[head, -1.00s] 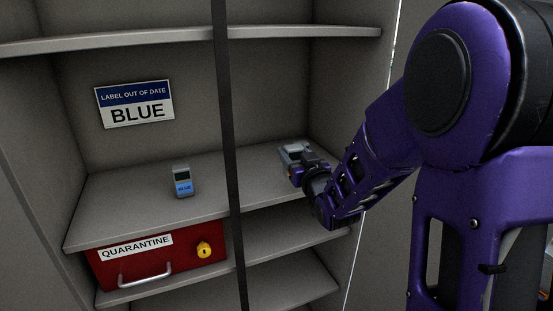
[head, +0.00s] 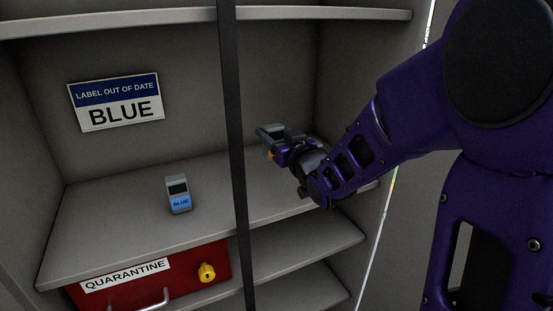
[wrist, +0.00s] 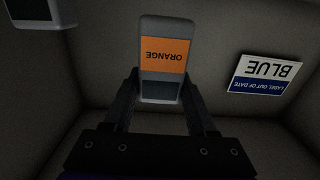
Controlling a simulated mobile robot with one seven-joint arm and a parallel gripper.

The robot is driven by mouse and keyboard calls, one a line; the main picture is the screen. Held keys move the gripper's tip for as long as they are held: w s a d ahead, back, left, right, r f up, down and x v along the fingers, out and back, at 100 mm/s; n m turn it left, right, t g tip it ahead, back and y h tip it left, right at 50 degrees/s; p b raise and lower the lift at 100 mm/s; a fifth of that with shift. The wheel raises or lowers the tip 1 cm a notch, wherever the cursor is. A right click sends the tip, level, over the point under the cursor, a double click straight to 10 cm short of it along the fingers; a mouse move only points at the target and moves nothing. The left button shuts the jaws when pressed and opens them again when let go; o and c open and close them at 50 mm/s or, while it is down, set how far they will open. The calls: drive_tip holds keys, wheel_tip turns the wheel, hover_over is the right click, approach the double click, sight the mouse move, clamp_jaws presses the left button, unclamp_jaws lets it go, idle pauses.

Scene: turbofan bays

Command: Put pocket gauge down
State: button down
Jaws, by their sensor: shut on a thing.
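My gripper (wrist: 160,98) is shut on a grey pocket gauge (wrist: 161,24) with an orange label reading ORANGE and a dark screen. In the wrist view the label reads upside down. In the head view my gripper (head: 276,144) is over the right part of the shelf (head: 110,232), right of the dark upright post. The held gauge appears apart from the shelf; a small orange patch of it shows. A second gauge (head: 177,187), with a blue label reading BLUE, stands on the shelf left of the post.
A sign reading LABEL OUT OF DATE, BLUE (head: 116,101) is on the back wall. A dark post (head: 234,120) crosses the front. A red QUARANTINE drawer (head: 150,283) with a yellow lock is below. Bare shelf surrounds the blue gauge.

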drive_tip(key=shift+f+b, duration=0.45)
drive_tip(key=shift+f, duration=2.8)
drive_tip(key=shift+f, duration=0.25)
drive_tip(key=shift+c, duration=1)
unclamp_jaws()
drive_tip(key=shift+r, duration=0.1)
